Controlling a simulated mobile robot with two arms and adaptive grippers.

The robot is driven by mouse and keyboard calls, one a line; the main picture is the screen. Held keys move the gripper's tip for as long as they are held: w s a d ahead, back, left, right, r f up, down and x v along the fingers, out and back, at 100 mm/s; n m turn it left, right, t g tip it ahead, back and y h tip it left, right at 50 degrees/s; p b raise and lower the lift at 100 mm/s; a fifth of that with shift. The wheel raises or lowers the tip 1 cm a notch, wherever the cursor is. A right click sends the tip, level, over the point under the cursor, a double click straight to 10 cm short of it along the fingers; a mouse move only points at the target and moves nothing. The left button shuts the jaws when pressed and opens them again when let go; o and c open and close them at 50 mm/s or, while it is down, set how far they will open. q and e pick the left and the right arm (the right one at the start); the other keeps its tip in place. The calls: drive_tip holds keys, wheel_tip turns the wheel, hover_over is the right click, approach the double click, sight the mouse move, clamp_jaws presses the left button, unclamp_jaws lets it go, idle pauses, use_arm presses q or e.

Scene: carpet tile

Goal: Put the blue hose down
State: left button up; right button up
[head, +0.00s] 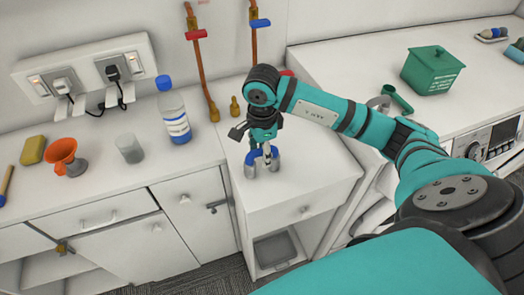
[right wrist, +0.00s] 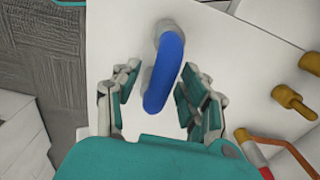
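The blue hose (head: 252,157) is a short curved blue piece with a grey end, at the white cabinet top in the middle of the head view. It also shows in the right wrist view (right wrist: 165,75), with its grey end at the top. My right gripper (head: 262,152) points down over it. In the right wrist view the fingers of my right gripper (right wrist: 158,72) are spread on either side of the hose, with white surface showing between. The gripper partly hides the hose in the head view. My left gripper is not in view.
Copper pipes with a red valve handle (head: 196,35) and a blue valve handle (head: 260,23) rise behind. A bottle (head: 173,112), a grey cup (head: 130,148) and an orange funnel (head: 62,152) stand left. A green box (head: 431,72) stands right. The cabinet top (head: 310,165) is clear right of the hose.

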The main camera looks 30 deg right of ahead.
drive_tip(key=shift+r, duration=0.1)
drive_tip(key=shift+r, duration=0.25)
wheel_tip(320, 180, up, 7)
drive_tip(key=shift+f+b, duration=0.2)
drive_tip(key=shift+b, duration=0.95)
wheel_tip(320, 180, up, 5)
drive_tip(key=shift+s+a+r, duration=0.1)
